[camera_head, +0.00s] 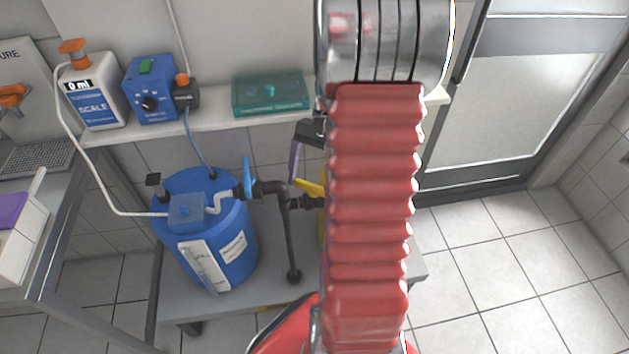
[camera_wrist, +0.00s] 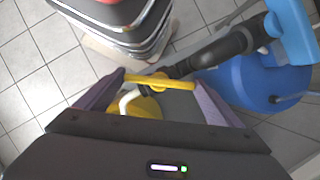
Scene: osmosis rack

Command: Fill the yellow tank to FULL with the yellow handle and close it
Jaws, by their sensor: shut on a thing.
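The yellow handle (camera_head: 309,187) sits on the dark pipe, partly hidden by my arm in the head view. In the wrist view, the yellow handle (camera_wrist: 172,84) spans the gap between my gripper's two purple fingers. My gripper (camera_wrist: 158,81) is shut on it, with a finger at each end. In the head view only part of my gripper (camera_head: 295,155) shows, left of my arm. The yellow tank (camera_wrist: 142,106) shows below the handle in the wrist view, largely covered by my gripper. In the head view my arm hides most of it. Its level marks are not visible.
A blue tank (camera_head: 223,237) with a blue valve handle (camera_head: 248,178) stands left on the low grey stand (camera_head: 264,284). The pipe (camera_wrist: 222,50) runs between the tanks. A shelf holds a scale bottle (camera_head: 92,92), a blue device (camera_head: 150,90) and a green box (camera_head: 270,93). Open floor lies right.

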